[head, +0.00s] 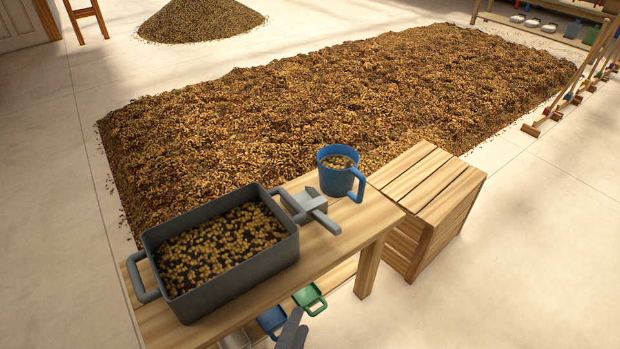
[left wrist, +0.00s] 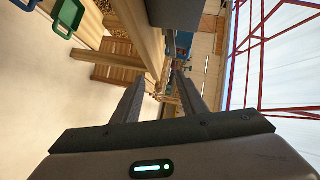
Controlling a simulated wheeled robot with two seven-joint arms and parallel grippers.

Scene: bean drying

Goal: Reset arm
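My left gripper (head: 293,330) shows only in part at the bottom edge of the head view, low in front of the wooden table (head: 352,222). In the left wrist view my left gripper (left wrist: 158,80) has its two dark fingers apart, with nothing between them. My right gripper is in neither view. On the table, a grey bin (head: 283,250) with side handles holds beans. A blue mug (head: 331,184) with beans in it stands upright at the table's far right.
Green (head: 309,296) and blue (head: 271,321) containers sit below the tabletop, close to my left gripper. A slatted wooden crate (head: 425,200) stands right of the table. A wide bed of beans (head: 340,95) lies behind. The floor at lower right is clear.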

